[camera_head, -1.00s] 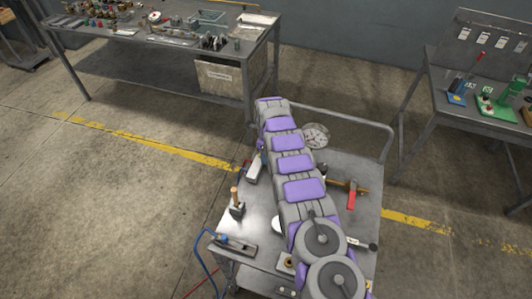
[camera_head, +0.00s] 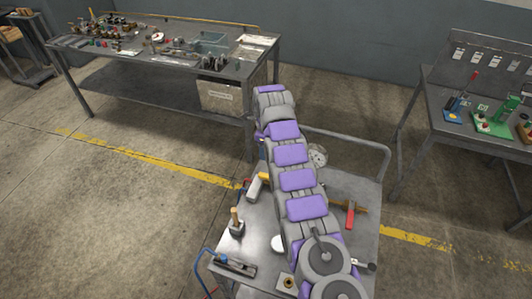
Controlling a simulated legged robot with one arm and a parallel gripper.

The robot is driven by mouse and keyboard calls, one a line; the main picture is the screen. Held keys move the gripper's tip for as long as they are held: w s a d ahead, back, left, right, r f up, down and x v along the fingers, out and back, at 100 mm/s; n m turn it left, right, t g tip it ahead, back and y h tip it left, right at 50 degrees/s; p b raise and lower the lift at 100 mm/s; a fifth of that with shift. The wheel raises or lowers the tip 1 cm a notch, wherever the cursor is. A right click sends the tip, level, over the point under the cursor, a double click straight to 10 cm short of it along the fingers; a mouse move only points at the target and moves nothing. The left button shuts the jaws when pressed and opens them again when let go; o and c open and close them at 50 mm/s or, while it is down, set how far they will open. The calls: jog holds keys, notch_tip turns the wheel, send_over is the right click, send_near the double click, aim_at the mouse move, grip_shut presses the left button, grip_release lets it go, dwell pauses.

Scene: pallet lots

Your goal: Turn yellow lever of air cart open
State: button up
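The cart (camera_head: 350,185) is a grey metal trolley with a bent tube handle, and it stands right below me. A small yellow part (camera_head: 264,176) shows just left of my arm, beside a pale block-shaped piece (camera_head: 254,188); I cannot tell whether it is the yellow lever or how it is turned. A blue hose (camera_head: 197,262) hangs at the cart's left front corner. My arm runs over the cart and covers its middle. My gripper is not visible; the far end of the arm hides what lies behind it.
On the cart lie a red-headed hammer (camera_head: 350,214), a wooden-handled tool (camera_head: 236,225), a dark plane-like tool (camera_head: 235,265) and a round dial (camera_head: 317,155). Another bench (camera_head: 433,115) stands right. The floor left is clear.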

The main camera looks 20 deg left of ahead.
jog(key=shift+r+p, duration=1.75)
jog(key=d+r+n+b, duration=0.2)
jog(key=d+r+n, duration=0.2)
jog(key=d+r, duration=0.8)
jog(key=s+d+r+n+b, duration=0.1)
jog(key=s+d+r+n, duration=0.2)
jog(key=d, duration=0.4)
jog(key=s+d+r+n, duration=0.1)
jog(key=s+d+r, duration=0.2)
jog(key=s+d, duration=0.3)
jog(key=s+d+n+g+b, duration=0.1)
jog(key=s+d+n, duration=0.1)
jog(key=s+d, duration=0.45)
jog(key=s+d+n+b, duration=0.15)
jog(key=s+d, duration=0.25)
jog(key=s, duration=0.6)
jog(key=s+d+n+g, duration=0.1)
jog(key=s+d+n, duration=0.3)
jog(key=s, duration=0.5)
jog(key=s+d+f+n, duration=0.1)
jog(key=s+f, duration=0.1)
jog(key=s, duration=0.3)
jog(key=s+d+f+n+b, duration=0.1)
jog(key=s+f, duration=0.2)
jog(key=s, duration=0.3)
jog(key=shift+s+d, duration=0.15)
jog(key=shift+d, duration=0.25)
